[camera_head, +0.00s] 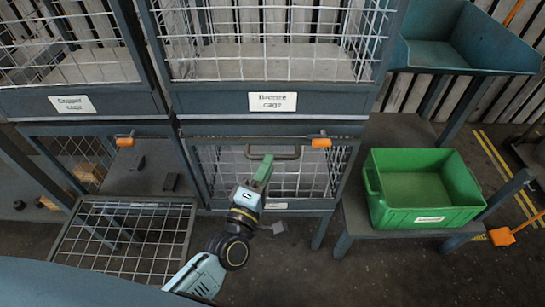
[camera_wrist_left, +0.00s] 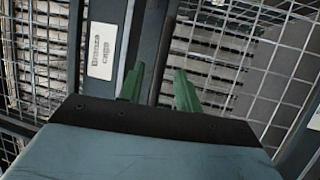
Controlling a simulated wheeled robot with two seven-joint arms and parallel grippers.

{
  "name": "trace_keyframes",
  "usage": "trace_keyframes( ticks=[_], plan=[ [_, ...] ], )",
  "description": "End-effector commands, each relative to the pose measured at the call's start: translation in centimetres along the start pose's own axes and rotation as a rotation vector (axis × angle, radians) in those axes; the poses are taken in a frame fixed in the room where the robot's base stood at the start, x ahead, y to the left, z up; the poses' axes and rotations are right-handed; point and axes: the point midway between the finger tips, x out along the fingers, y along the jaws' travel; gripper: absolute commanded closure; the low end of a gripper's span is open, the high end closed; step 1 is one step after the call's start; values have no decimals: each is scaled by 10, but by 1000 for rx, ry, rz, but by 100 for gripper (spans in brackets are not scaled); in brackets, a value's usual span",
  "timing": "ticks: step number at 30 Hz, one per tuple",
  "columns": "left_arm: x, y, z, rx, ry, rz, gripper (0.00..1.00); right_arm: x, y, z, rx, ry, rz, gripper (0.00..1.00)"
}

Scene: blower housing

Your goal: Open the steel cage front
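The closed lower cage front (camera_head: 315,180) is a wire-mesh panel in a dark frame, below the bronze cage. It has a dark bar handle (camera_head: 287,154) near its top edge. A small label (camera_head: 276,206) on its lower rail is too small to read. An orange latch (camera_head: 321,143) sits at its top right. My left gripper (camera_head: 265,162) is at the left part of the handle; its green fingers stand apart in the left wrist view (camera_wrist_left: 158,88). A dark bar passes between or behind them; I cannot tell if they touch the handle. My right gripper is not in view.
The neighbouring lower cage on the left stands open, its mesh front (camera_head: 125,243) folded down. The copper cage label (camera_head: 73,104) and bronze cage label (camera_head: 272,101) mark the upper cages. A green bin (camera_head: 422,220) stands on a low bench at right. Floor ahead is mostly clear.

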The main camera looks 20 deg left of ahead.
Motion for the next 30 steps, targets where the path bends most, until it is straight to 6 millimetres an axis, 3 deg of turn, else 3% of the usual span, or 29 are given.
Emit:
trace_keyframes(
  ticks=[6, 18, 26, 30],
  plan=[
    [30, -1, 0, 0, 0, 0, 66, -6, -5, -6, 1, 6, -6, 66],
    [37, 0, 0, 1, -1, -1, 66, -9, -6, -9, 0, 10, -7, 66],
    [37, 0, 0, 1, -1, -1, 98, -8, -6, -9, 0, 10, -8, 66],
    [37, 0, 0, 1, -1, -1, 100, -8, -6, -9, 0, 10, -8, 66]
  ],
)
